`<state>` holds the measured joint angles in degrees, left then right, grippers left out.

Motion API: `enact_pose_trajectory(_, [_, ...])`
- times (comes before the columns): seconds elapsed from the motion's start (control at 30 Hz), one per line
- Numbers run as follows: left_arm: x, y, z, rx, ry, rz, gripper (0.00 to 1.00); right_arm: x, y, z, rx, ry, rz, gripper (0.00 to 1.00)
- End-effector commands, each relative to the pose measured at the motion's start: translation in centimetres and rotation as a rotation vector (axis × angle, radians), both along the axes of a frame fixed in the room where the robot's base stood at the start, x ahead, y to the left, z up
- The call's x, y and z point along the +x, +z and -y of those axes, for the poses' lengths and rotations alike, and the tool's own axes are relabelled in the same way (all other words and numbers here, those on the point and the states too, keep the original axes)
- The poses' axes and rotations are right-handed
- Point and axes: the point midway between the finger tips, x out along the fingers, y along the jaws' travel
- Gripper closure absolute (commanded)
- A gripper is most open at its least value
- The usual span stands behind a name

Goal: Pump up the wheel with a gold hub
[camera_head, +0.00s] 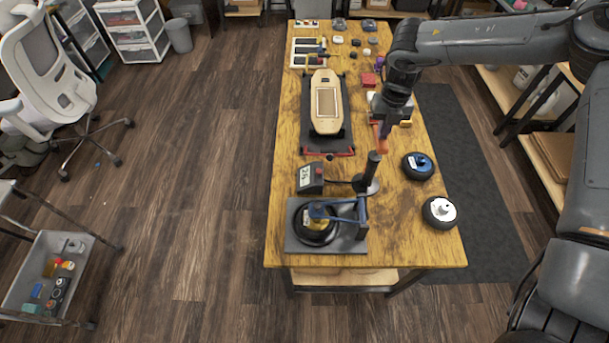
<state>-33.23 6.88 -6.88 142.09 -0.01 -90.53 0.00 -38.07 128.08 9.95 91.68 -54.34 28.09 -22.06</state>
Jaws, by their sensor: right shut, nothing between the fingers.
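The wheel with a gold hub (318,224) lies flat on a dark grey base plate (294,242) at the near end of the workbench. A blue clamp-like arm (346,213) reaches over its hub. Beside it stands a gauge box with a lit display (306,180) and a red top part. A black upright pump-like handle (373,163) stands on a round base right of the gauge. My right gripper (382,143) is shut and empty, pointing down just above the handle top; I cannot tell whether it touches. My left gripper is not in view.
A wheel with a blue hub (418,166) and a wheel with a white hub (440,212) lie at the bench's right edge. A wooden skateboard deck (326,102) lies on a dark mat behind the gauge. Small parts and tools crowd the far end. The near right bench corner is clear.

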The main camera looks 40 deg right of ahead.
Motion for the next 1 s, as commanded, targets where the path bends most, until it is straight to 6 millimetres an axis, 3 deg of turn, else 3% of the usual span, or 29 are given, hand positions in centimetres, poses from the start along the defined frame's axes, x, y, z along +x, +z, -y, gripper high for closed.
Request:
enact_pose_trajectory(0.7, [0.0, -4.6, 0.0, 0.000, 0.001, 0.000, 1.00, 0.0, -5.5, 0.0, -0.001, 0.000, -0.001, 1.00])
enact_pose_trajectory(1.0, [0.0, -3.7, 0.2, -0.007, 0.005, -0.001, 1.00, 0.0, -4.2, 0.0, -0.001, 0.000, 0.000, 1.00])
